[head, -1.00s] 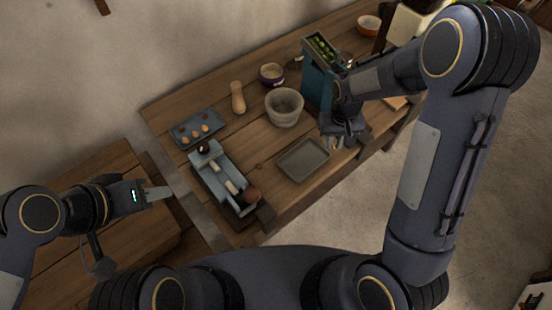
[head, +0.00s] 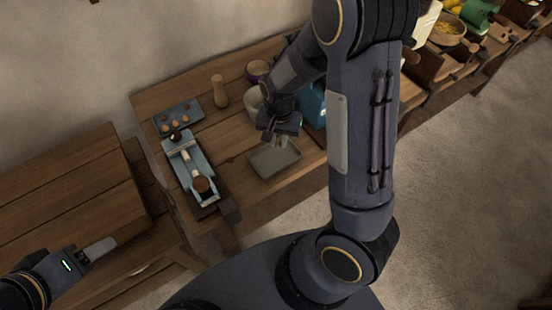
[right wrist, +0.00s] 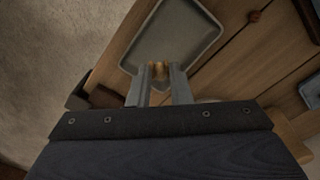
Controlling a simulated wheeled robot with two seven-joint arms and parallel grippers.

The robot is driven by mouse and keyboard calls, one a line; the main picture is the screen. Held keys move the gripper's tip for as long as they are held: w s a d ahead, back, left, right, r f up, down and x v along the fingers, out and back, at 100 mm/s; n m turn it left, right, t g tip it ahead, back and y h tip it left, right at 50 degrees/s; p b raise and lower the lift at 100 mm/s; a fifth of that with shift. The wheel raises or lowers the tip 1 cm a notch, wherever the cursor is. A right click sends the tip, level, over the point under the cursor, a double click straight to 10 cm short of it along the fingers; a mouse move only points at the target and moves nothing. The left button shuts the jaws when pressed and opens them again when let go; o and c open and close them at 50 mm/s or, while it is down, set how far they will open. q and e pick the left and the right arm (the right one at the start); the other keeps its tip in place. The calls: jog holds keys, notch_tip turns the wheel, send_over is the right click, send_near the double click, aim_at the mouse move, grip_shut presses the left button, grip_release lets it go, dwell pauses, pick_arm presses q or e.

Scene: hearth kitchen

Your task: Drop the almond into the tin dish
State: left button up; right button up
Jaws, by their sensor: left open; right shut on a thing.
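The tin dish (head: 268,164) is a shallow grey rectangular tray lying flat near the front edge of the workbench. It also fills the top middle of the right wrist view (right wrist: 180,28). My right gripper (head: 281,141) is above the dish's back edge in the head view. In the right wrist view its fingertips (right wrist: 158,73) are shut on a small golden-brown almond (right wrist: 157,69), which shows against the near edge of the dish. The almond is too small to make out in the head view. My left gripper (head: 100,250) is open and empty over the left table.
A blue tray (head: 160,121) with several small brown nuts lies at the back left of the workbench. A blue-grey device (head: 181,149) stands left of the dish. A wooden mill (head: 219,92), a pale pot (head: 252,104) and a blue machine (head: 313,106) stand behind.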

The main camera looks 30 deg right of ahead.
jog(key=shift+s+d+f+m+b, duration=0.25)
jog(key=shift+d+f+m+b, duration=0.05)
jog(key=shift+f+b, duration=0.2)
jog(key=b, duration=0.4)
send_over(280, 161)
notch_tip(280, 161, down, 5)
jog(key=o, duration=0.7)
jog(key=shift+o, duration=0.2)
jog(key=shift+r, duration=0.1)
notch_tip(280, 161, up, 7)
jog(key=shift+r, duration=0.35)
